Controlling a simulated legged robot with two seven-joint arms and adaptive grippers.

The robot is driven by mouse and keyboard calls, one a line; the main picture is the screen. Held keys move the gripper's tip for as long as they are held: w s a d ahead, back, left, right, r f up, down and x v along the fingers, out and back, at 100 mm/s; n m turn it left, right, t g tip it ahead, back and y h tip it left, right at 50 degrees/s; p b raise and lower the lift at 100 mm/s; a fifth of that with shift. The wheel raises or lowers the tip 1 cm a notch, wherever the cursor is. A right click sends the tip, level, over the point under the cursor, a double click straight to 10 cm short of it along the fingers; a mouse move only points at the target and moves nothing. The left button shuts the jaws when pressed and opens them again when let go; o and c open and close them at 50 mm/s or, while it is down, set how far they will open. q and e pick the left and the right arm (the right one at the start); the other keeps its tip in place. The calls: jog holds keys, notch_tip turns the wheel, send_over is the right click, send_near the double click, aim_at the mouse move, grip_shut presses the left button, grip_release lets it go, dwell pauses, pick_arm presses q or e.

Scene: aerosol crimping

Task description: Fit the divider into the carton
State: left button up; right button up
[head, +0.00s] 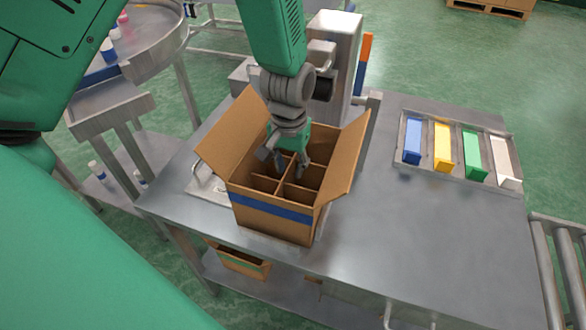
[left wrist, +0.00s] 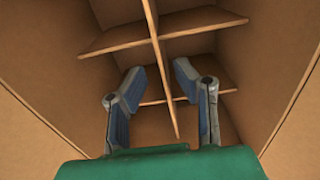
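The open brown carton (head: 275,229) with a blue band stands upright on the steel table, its side flaps spread outward. The brown cardboard divider (head: 268,184) sits inside the carton, its top edges below the rim; its crossed panels also show in the left wrist view (left wrist: 112,42). My left gripper (head: 291,168) points down inside the carton. In the left wrist view its fingers (left wrist: 160,82) are spread on either side of the divider's long panel, with gaps showing. The divider's lower edges are hidden. My right gripper is not in view.
A steel table (head: 420,240) bears the carton, with clear room to its right. A tray (head: 459,172) with blue, yellow, green and white blocks lies at the right. A grey machine (head: 333,40) stands behind the carton. A roller conveyor (head: 565,265) is at far right.

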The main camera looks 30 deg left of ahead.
pick_arm(q)
notch_tip(320, 180, up, 11)
jog(key=shift+a+f+p, duration=0.2)
jog(key=shift+a+p, duration=0.05)
jog(key=shift+p, duration=0.1)
dwell(0.3)
